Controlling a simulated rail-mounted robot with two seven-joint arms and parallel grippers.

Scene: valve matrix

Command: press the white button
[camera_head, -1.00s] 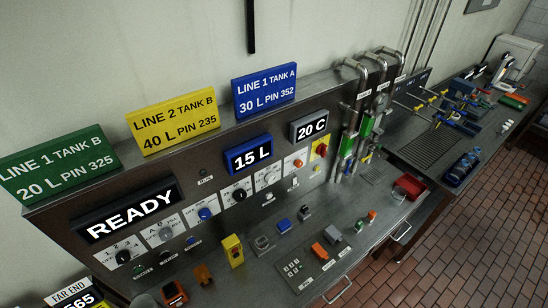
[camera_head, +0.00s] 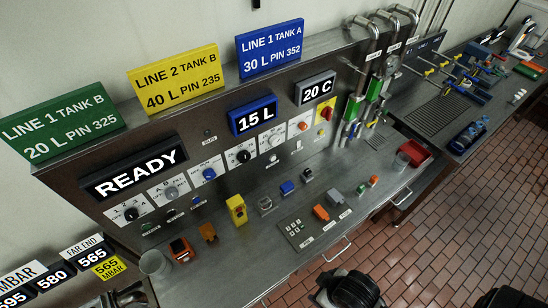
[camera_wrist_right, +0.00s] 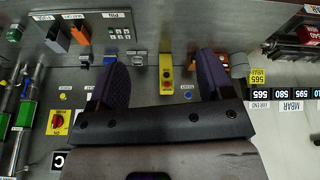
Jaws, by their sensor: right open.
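A small pale button (camera_head: 271,159), which looks white, sits low on the upright steel panel, under the row of dials in the head view. It is too small to be sure of its colour. My right gripper (camera_wrist_right: 162,78) is open and empty in the right wrist view, its two dark fingers spread wide. Between the fingers, beyond them, are a yellow control box (camera_wrist_right: 166,74) and a blue button (camera_wrist_right: 188,95). The fingers touch nothing that I can see. My left gripper is not in view.
The yellow control box (camera_head: 237,209) stands on the steel bench, with a keypad (camera_head: 298,232) to its right. Pipes (camera_head: 375,75) rise behind. The bench front is fairly clear.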

